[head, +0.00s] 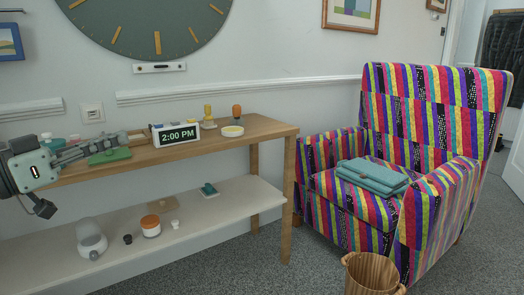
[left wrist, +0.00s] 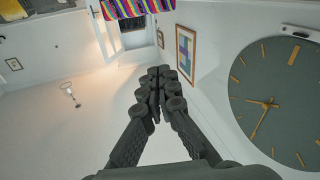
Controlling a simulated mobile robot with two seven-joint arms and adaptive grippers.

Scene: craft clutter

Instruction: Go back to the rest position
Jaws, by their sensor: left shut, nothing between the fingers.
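My left gripper (head: 118,139) comes in from the left edge of the head view, in front of the wooden table's (head: 262,128) left part. In the left wrist view its dark fingers (left wrist: 158,78) meet at the tips, shut and empty. The wrist view looks past the fingers at the white wall, the clock (left wrist: 278,95) and a framed picture (left wrist: 186,52). The gripper hides some of the tabletop and things on it. My right gripper is in neither view.
A digital clock (head: 176,133), a yellow-topped item (head: 208,114) and a round yellow-and-white dish (head: 232,131) are on the tabletop. The lower shelf (head: 225,211) holds several small items. A striped armchair (head: 430,95) and a basket (head: 372,275) stand right.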

